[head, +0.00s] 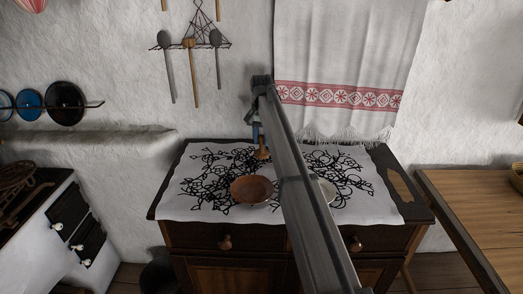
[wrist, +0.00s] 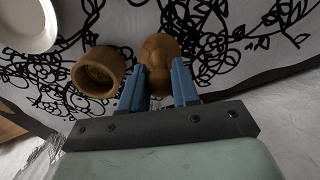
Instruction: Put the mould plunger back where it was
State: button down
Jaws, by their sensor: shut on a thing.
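The mould plunger (wrist: 160,50) is a turned, light-brown wooden piece with a rounded end. In the wrist view it sits between the blue fingers of my gripper (wrist: 160,76), which is shut on it. A hollow round wooden mould (wrist: 98,72) stands on the cloth just left of the plunger, apart from it, its opening showing. In the head view my gripper (head: 258,135) is over the back middle of the cabinet, with the plunger (head: 263,153) below it. The mould seems hidden behind my arm there. I cannot tell whether the plunger touches the cloth.
A white cloth with black line patterns (head: 200,200) covers the dark wooden cabinet (head: 225,262). A brown bowl (head: 251,190) lies at its front middle. A white plate (head: 327,190) is partly behind my arm. A towel (head: 340,60) hangs behind. A wooden table (head: 480,200) stands right.

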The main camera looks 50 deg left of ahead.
aim_at(261, 153)
jog(key=shift+f, duration=2.3)
jog(key=shift+f, duration=0.1)
jog(key=c, duration=0.8)
grip_release()
notch_tip(261, 153, up, 12)
jog(key=shift+r, duration=0.15)
